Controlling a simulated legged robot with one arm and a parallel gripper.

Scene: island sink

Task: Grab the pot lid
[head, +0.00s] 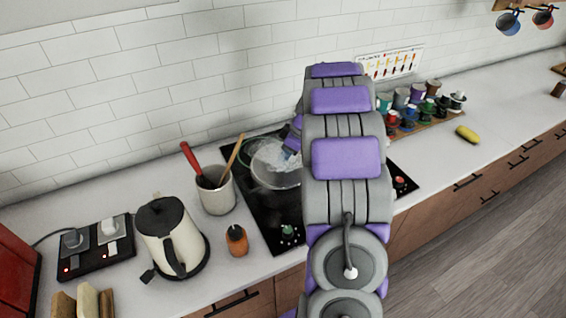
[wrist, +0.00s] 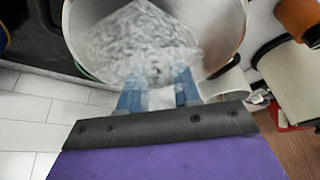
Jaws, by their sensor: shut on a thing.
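A light metal pot (head: 275,180) stands on the black stove, with white, bubbling or steamy contents showing in it. It fills the top of the wrist view (wrist: 232,35). My gripper (head: 291,147) is at the pot's far right side, partly hidden behind my arm. In the wrist view, its blue fingers (wrist: 157,97) are close together over the pot's edge, shut on a small part between them. This seems to be the pot lid, but its outline is hard to make out against the pot. I cannot tell whether it is raised from the rim.
A utensil crock (head: 217,192), an orange-brown shaker (head: 237,240) and a kettle (head: 172,238) stand left of the stove (head: 262,215). Several cups and pods (head: 428,104) stand on a board to the right, near a yellow sponge (head: 467,134). The tiled wall is close behind.

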